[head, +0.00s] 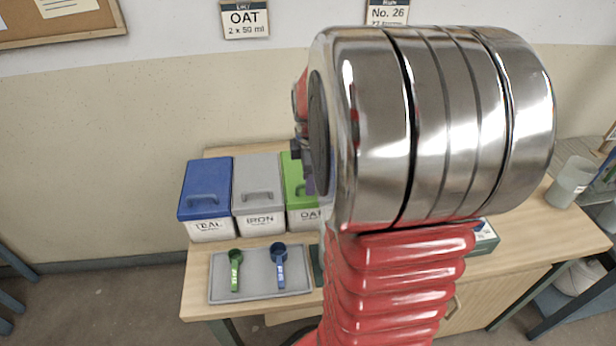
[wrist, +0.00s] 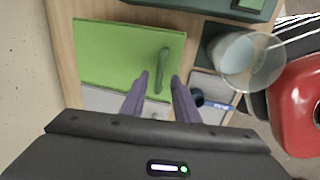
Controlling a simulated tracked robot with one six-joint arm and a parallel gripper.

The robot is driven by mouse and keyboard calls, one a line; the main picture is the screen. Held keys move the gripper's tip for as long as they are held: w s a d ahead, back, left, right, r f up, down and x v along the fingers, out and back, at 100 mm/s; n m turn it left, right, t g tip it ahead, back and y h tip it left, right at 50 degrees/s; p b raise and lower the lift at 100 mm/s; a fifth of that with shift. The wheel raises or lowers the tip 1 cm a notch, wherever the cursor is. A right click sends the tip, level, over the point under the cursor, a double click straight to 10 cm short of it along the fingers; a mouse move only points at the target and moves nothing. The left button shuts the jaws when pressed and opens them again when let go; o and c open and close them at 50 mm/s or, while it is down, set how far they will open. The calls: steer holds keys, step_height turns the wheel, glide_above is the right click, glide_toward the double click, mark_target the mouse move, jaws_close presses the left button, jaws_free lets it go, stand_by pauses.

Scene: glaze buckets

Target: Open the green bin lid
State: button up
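The green bin lid (wrist: 115,50) is shut, with a raised green handle (wrist: 163,68) near its right side in the wrist view. In the head view the green lid (head: 292,178) shows only in part, above a white bin front marked OAT (head: 308,215); my arm hides the rest. My gripper (wrist: 159,76) is open, its two purple fingers apart with the end of the handle between them in the picture. I cannot tell whether they touch it or hover above. In the head view the gripper is mostly hidden behind my arm.
A blue-lidded bin (head: 207,185) and a grey-lidded IRON bin (head: 258,190) stand left of the green one. A grey tray (head: 225,290) in front holds a green scoop (head: 235,268) and a blue scoop (head: 279,265). A clear cup (wrist: 240,60) is close by.

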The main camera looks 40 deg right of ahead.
jaws_close()
stand_by(0.3)
stand_by(0.4)
steer(key=shift+d, duration=0.1)
